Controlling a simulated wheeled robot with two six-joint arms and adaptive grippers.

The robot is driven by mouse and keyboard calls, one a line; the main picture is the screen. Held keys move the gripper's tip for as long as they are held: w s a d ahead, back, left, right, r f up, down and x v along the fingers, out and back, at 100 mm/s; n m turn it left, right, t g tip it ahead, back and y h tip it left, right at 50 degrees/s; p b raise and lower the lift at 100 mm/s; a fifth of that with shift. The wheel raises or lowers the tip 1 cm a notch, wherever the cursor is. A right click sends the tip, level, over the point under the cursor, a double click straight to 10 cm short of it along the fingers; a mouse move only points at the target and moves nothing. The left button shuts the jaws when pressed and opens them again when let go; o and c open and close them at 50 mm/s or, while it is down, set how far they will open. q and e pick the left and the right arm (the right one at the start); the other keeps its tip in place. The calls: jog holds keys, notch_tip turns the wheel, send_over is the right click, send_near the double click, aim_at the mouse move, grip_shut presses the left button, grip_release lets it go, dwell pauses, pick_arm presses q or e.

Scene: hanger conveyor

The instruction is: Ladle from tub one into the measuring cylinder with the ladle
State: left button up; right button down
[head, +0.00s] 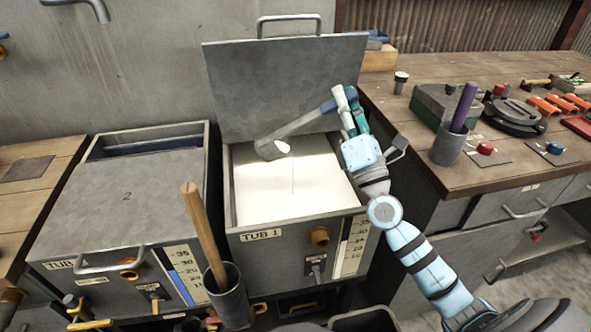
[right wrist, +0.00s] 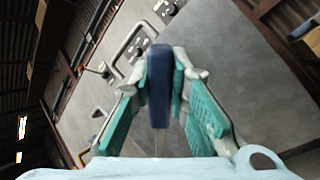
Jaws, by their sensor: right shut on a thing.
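Tub 1 (head: 247,216) stands open in the middle of the head view, with its lid (head: 285,85) raised behind it and pale, whitish liquid (head: 300,195) inside. My right gripper (head: 349,98) is above the tub's back right corner, shut on the blue handle end of the ladle. The ladle (head: 300,122) slants down to the left, its grey bowl over the back left part of the liquid. A thin line shows below the bowl. In the right wrist view the blue handle (right wrist: 159,85) sits between the fingers. I cannot pick out the measuring cylinder. My left gripper is out of view.
Tub 2 (head: 127,196) stands left, mostly covered. A grey holder (head: 229,300) with a wooden-handled tool stands in front. On the right bench (head: 410,120), a grey cup (head: 447,150) holds a purple rod near a green-topped box (head: 440,104) and several tools.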

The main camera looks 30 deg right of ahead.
jog(key=shift+s+d+f, duration=0.1)
dwell(0.5)
jog(key=shift+s+d+f+m+h+b, duration=0.25)
jog(key=shift+f+m+h+b, duration=0.25)
jog(key=shift+b, duration=0.45)
jog(key=shift+s+d+f+m+h+b, duration=0.15)
jog(key=shift+d+f+m+h+b, duration=0.2)
jog(key=shift+m+h+b, duration=0.4)
jog(key=shift+b, duration=0.3)
jog(key=shift+s+d+f+m+h+b, duration=0.3)
jog(key=shift+f+m+h+b, duration=0.25)
jog(key=shift+b, duration=0.3)
jog(key=shift+s+d+f+m+h+b, duration=0.15)
jog(key=shift+d+f+m+h+b, duration=0.1)
jog(key=shift+f+m+h+b, duration=0.45)
jog(key=shift+r, duration=0.3)
jog(key=shift+f, duration=0.1)
jog(key=shift+s+d+f+m+h+b, duration=0.25)
jog(key=shift+f+m+h+b, duration=0.3)
jog(key=shift+b, duration=0.45)
jog(key=shift+s+d+f+m+h+b, duration=0.1)
jog(key=shift+d+f+m+h+b, duration=0.2)
jog(key=shift+f+m+h+b, duration=0.45)
